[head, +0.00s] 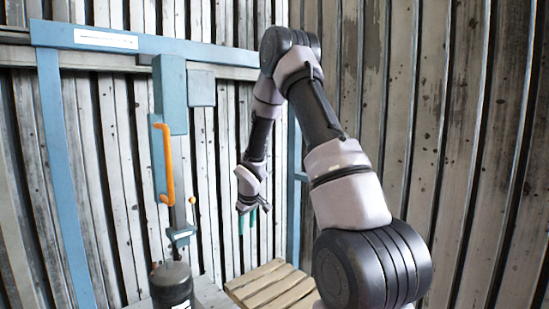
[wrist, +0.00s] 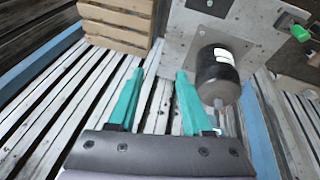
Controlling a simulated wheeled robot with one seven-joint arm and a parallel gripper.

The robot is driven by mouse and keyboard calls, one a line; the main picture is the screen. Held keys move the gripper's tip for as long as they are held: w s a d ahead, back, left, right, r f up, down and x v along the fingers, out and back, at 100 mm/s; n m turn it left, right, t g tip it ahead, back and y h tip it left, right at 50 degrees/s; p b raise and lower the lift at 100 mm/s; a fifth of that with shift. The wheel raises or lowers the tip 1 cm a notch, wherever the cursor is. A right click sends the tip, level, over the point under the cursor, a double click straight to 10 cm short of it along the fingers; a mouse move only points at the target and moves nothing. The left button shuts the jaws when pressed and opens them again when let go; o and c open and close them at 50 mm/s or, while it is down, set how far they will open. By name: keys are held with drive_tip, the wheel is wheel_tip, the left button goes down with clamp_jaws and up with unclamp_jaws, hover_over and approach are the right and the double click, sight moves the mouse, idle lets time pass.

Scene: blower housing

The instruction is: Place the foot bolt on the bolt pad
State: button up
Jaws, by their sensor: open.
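My gripper (head: 247,220) hangs near the middle of the head view, and its teal fingers point down. In the wrist view my gripper (wrist: 160,75) is open, with nothing between the fingers. I cannot pick out the foot bolt or the bolt pad for certain in either view. A grey plate (wrist: 183,48) carries a dark cylinder (wrist: 216,75) with a white label, to the right of the fingers. A small green piece (wrist: 288,16) is at the top right of the wrist view. The dark cylinder (head: 172,284) also shows at the bottom of the head view.
A slatted wooden pallet (head: 272,288) is low in the head view, right of the cylinder. A blue frame (head: 62,170) stands at the left. A blue press-like column (head: 170,95) with an orange handle (head: 166,165) rises above the cylinder. Corrugated walls close the back.

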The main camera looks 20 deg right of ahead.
drive_tip(key=s+r+m, duration=0.2)
drive_tip(key=s+r, duration=0.2)
drive_tip(key=r, duration=0.3)
drive_tip(key=s+d+r+m+t, duration=0.1)
drive_tip(key=s+r, duration=0.3)
drive_tip(key=r, duration=0.4)
drive_tip(key=s+r+m, duration=0.2)
drive_tip(key=s+r, duration=0.2)
drive_tip(key=r, duration=0.3)
drive_tip(key=s+a+r+m, duration=0.1)
drive_tip(key=s+r, duration=0.2)
drive_tip(key=s, duration=0.4)
drive_tip(key=s+a+r+m+t+y, duration=0.1)
drive_tip(key=s+r, duration=0.3)
drive_tip(key=s, duration=0.3)
drive_tip(key=s+a+r+m+t+y, duration=0.1)
drive_tip(key=s+a+r+m, duration=0.1)
drive_tip(key=s, duration=0.5)
drive_tip(key=shift+r, duration=0.75)
drive_tip(key=shift+a, duration=0.1)
